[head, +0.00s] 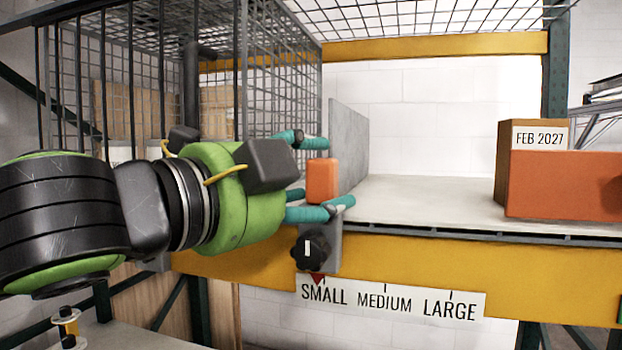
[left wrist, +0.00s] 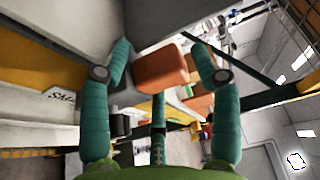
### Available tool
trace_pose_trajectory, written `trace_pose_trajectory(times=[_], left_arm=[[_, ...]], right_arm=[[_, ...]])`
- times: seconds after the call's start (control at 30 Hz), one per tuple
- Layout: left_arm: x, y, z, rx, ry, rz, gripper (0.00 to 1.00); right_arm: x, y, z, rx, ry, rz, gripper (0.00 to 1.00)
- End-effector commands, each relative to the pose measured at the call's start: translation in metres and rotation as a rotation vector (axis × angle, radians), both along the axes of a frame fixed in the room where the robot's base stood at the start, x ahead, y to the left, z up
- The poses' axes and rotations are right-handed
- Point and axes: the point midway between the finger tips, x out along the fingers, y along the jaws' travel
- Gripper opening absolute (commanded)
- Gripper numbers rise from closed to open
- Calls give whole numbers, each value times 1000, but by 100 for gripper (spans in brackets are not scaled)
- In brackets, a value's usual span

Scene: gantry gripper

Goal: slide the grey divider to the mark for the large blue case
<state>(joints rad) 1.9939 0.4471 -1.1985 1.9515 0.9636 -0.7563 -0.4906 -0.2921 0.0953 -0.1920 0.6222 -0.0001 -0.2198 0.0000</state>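The grey divider (head: 349,143) stands upright on the shelf near its left end. An orange block handle (head: 321,181) is on its front, with a black knob (head: 311,250) below it on a grey bracket. A red pointer (head: 318,279) sits at SMALL on the white label strip (head: 390,298), which also reads MEDIUM and LARGE. My left gripper (head: 322,174) is open, its teal fingers above and below the handle with small gaps. The left wrist view shows the handle (left wrist: 161,78) between the spread fingers (left wrist: 160,50). My right gripper and the blue case are not seen.
A brown box (head: 518,135) marked FEB 2027 and an orange box (head: 565,187) stand on the shelf at the right. The shelf surface (head: 430,200) between the divider and these boxes is clear. A wire mesh cage (head: 280,90) is behind my left arm.

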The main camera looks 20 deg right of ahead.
Motion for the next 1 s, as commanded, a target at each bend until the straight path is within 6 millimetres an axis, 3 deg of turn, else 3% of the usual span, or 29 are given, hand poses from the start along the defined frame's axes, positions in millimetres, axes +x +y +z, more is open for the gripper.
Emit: trace_pose_trajectory(times=[0.03,0.1,0.13,0.37,0.8,1.0], left_arm=[[0,0,0,0,0,0,31],[0,0,0,0,0,0,3],[0,0,0,0,0,0,0],[-8,-12,-1,3,-3,-6,0],[-70,-102,0,2,-3,-7,0],[-79,-117,0,0,-1,-2,0]], right_arm=[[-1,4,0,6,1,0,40],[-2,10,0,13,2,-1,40],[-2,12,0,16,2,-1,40],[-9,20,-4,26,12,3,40],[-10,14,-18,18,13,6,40],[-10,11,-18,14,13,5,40]])
